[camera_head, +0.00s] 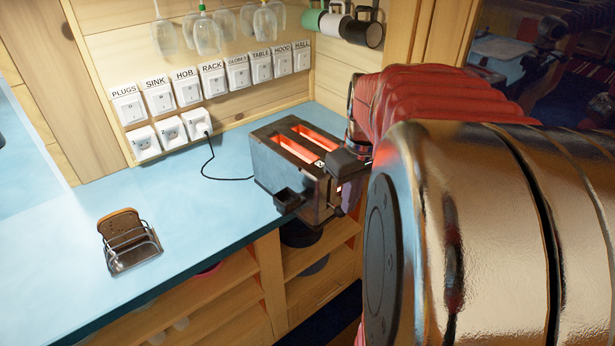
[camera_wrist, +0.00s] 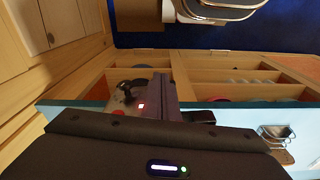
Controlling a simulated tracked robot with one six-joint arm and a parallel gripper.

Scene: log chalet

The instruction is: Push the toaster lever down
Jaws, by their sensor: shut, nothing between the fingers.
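The toaster (camera_head: 275,172) stands on the blue counter near its front edge. It is a dark metal box, and its two long slots glow orange-red. A black block (camera_head: 287,199) sticks out low on its left side. My dark gripper (camera_head: 347,168) is at the toaster's right end, very close to it, and appears shut and empty. I cannot tell whether it touches. The lever is hard to make out there, partly behind my gripper. In the wrist view, the toaster end (camera_wrist: 164,96) shows beyond the dark gripper body, with a small lit square on it.
A wire toast rack (camera_head: 133,250) with a slice of bread stands left on the counter (camera_head: 205,225). Labelled switches and sockets (camera_head: 186,95) line the wall, and a black cord runs from a socket to the toaster. Glasses and mugs hang above. Open shelves (camera_head: 235,295) lie below.

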